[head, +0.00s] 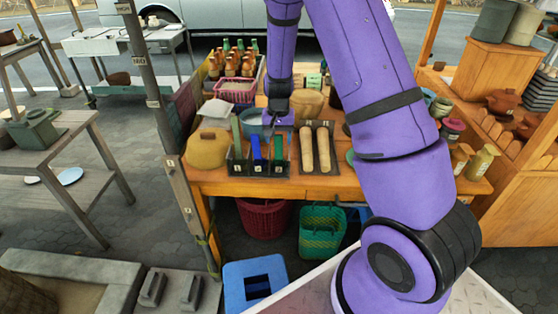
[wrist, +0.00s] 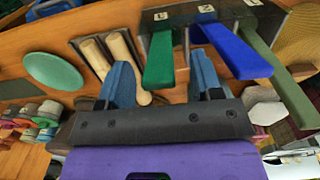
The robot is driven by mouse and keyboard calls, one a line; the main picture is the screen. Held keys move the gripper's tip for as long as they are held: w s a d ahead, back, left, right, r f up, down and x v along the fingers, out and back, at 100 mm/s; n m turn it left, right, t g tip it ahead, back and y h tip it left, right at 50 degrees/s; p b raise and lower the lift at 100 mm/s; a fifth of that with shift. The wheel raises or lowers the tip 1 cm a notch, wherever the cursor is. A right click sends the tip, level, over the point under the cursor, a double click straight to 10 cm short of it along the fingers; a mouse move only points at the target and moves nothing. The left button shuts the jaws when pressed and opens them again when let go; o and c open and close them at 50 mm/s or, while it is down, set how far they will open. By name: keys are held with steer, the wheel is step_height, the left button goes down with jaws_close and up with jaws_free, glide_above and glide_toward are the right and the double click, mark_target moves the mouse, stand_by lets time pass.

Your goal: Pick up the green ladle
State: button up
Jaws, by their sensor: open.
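Several handles stand in a dark numbered rack (head: 257,168) on the wooden stall table. A bright green handle (head: 278,146) is at the right, a blue one (head: 255,147) in the middle, and a duller green one (head: 236,131) at the left. Their lower ends are hidden, so I cannot tell ladle from other tool. In the wrist view, my gripper (wrist: 163,80) has its blue fingers apart, with the bright green handle (wrist: 160,58) showing between them, not visibly clamped. The blue handle (wrist: 237,50) is just beside one finger; the dull green handle (wrist: 279,80) is farther right.
Two wooden rolling pins (head: 315,148) lie on a dark tray right of the rack. A tan lidded pot (head: 207,148) stands at its left. A green disc (wrist: 54,70) lies past the pins.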

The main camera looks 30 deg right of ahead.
steer(key=shift+f, duration=0.55)
jaws_close()
steer(key=shift+r, duration=5.05)
steer(key=c, duration=0.6)
jaws_free()
steer(key=shift+c, duration=0.2)
jaws_close()
